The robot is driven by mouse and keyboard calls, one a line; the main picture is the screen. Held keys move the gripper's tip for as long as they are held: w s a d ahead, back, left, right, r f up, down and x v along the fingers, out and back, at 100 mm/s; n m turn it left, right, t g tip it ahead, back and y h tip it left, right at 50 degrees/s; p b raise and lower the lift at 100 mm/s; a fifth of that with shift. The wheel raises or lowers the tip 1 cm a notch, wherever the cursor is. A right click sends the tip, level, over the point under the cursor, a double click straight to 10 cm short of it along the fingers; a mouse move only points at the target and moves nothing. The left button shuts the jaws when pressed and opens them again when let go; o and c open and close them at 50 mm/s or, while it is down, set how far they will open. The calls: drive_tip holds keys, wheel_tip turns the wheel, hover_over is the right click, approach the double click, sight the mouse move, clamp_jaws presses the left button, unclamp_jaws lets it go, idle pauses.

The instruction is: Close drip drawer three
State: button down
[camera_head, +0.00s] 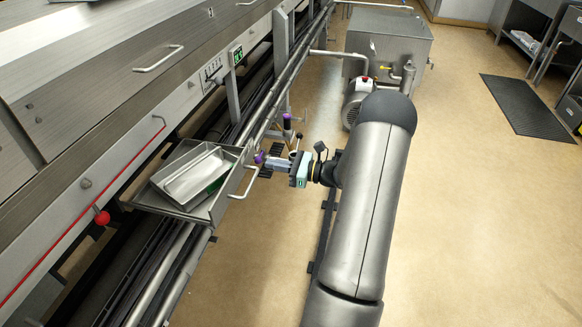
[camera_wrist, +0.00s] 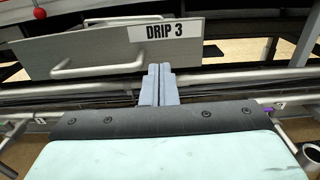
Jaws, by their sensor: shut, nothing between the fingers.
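Drip drawer three (camera_head: 222,200) is pulled out from the machine's side in the head view and holds a metal tray (camera_head: 192,174). In the wrist view its grey front (camera_wrist: 100,50) bears the label "DRIP 3" (camera_wrist: 166,30). A bar handle (camera_wrist: 98,68) runs across the front, and it also shows in the head view (camera_head: 246,182). My gripper (camera_head: 262,160) is shut and empty, beside the drawer front near its far end. In the wrist view my fingertips (camera_wrist: 159,68) are just right of the handle, below the label. I cannot tell whether they touch the front.
A motor and tank unit (camera_head: 388,42) stands beyond my arm.

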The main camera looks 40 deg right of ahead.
sight(247, 160)
drive_tip(key=x, duration=0.5)
drive_tip(key=shift+w+a, duration=0.15)
drive_tip(key=shift+w, duration=0.1)
drive_tip(key=shift+w, duration=0.1)
